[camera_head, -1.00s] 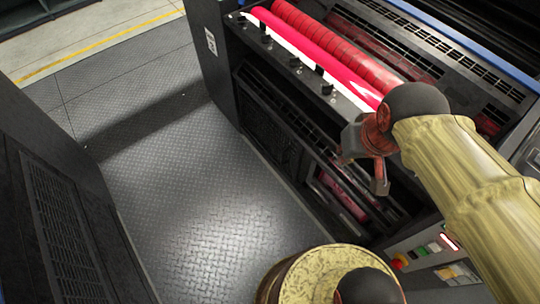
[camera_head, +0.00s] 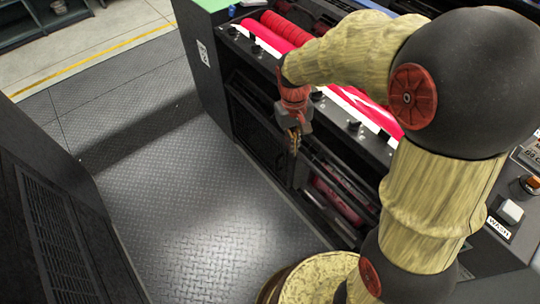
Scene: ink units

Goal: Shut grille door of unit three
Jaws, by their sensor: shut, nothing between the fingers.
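The ink unit (camera_head: 215,75) stands at the right with a dark front face and a small white label whose print is too small to read. A dark mesh grille panel (camera_head: 257,128) covers the left part of its lower front. To the right of it, the front is open and a pink roller (camera_head: 340,200) shows inside. My gripper (camera_head: 294,150) is shut and empty, pointing down in front of the unit near the right end of the mesh panel. I cannot tell whether it touches the panel. My arm hides much of the unit's top and right side.
Red and magenta rollers (camera_head: 283,28) lie along the unit's top behind a row of knobs. A labelled button panel (camera_head: 500,218) is at the right. Another dark cabinet (camera_head: 65,235) stands at the left. The tread-plate floor (camera_head: 200,190) between them is clear.

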